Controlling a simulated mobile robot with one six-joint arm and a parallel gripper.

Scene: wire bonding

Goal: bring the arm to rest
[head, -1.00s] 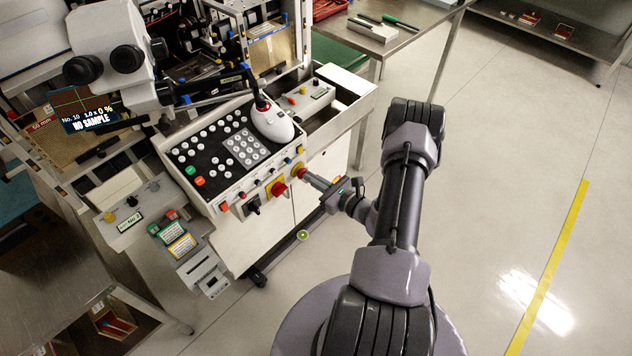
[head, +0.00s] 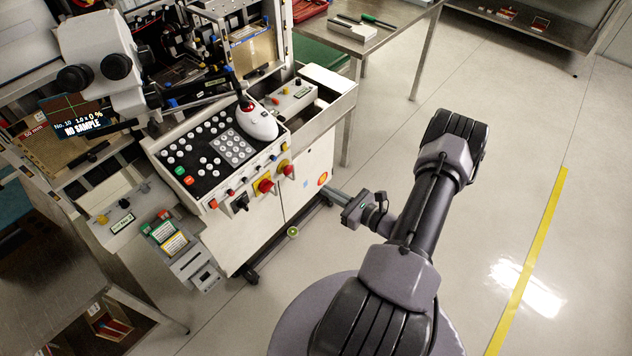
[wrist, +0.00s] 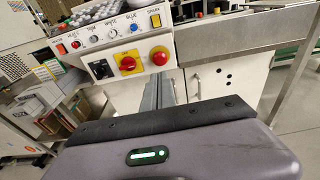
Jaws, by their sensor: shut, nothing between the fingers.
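My gripper (head: 338,196) is in front of the white cabinet of the bonding machine, over the floor, pointing toward the cabinet. In the wrist view its fingers (wrist: 158,92) lie together, shut and empty, below the red knobs. The machine's control panel (head: 185,183) carries a yellow-backed red knob (head: 265,186) and a second red knob (head: 287,170). The gripper is to the right of these knobs and apart from them in the head view. My arm is bent, its elbow raised to the right.
A microscope (head: 95,65) and a screen reading "NO SAMPLE" (head: 80,118) stand at the left. A white mouse-like device (head: 257,124) sits on the panel. A steel table (head: 400,25) is at the back. The floor to the right is clear, with a yellow line (head: 530,260).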

